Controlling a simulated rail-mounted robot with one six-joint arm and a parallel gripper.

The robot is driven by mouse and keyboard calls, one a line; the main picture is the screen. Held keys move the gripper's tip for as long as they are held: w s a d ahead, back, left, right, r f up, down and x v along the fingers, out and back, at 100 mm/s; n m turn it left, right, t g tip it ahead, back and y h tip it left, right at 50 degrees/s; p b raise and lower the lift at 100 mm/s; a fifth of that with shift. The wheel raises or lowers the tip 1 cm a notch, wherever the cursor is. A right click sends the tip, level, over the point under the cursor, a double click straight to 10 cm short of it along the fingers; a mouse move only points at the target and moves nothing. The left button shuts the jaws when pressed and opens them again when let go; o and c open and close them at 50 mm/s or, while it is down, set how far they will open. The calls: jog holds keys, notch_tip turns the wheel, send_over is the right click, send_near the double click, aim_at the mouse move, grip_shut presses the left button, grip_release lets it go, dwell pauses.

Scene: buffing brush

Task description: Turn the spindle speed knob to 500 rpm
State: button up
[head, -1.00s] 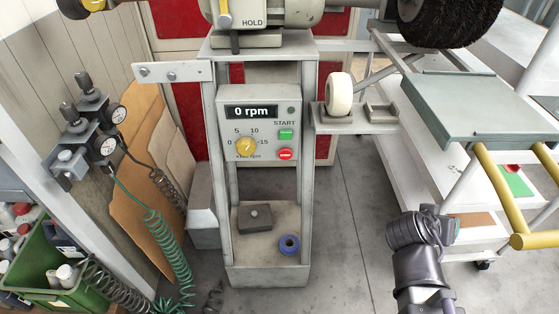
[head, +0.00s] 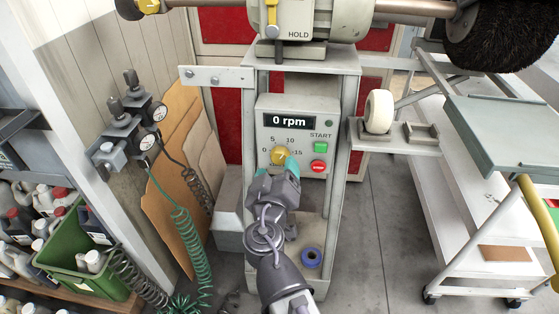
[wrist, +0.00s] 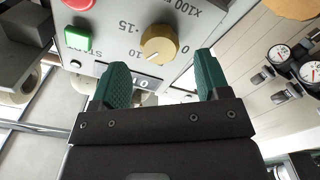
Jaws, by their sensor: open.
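The yellow spindle speed knob (head: 281,155) is on the front of the grey control box (head: 300,103), with a 0 to 15 scale marked x100 rpm. The display (head: 290,121) above it reads 0 rpm. My gripper (head: 277,169) is in front of the box at the knob's lower edge in the head view. In the wrist view, the panel appears upside down and the knob (wrist: 159,44) lies ahead, between the lines of the two green fingers. My gripper (wrist: 163,70) is open and empty. The fingers look short of the knob, and contact cannot be seen.
The green START button (head: 321,147) and a red button (head: 318,167) sit right of the knob. A white wheel (head: 379,111) rests on a side shelf. A blue ring (head: 312,257) lies low in the stand. Gauges and a coiled green hose (head: 187,240) are left.

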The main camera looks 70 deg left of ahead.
aim_at(280, 160)
jog(key=x, duration=0.3)
jog(key=shift+w+a, duration=0.2)
jog(key=shift+a, duration=0.05)
jog(key=shift+c, duration=0.3)
jog(key=c, duration=0.9)
jog(key=shift+o, duration=0.2)
jog(key=shift+n, duration=0.5)
jog(key=n, duration=0.4)
jog(key=shift+n, duration=0.3)
jog(key=n, duration=0.6)
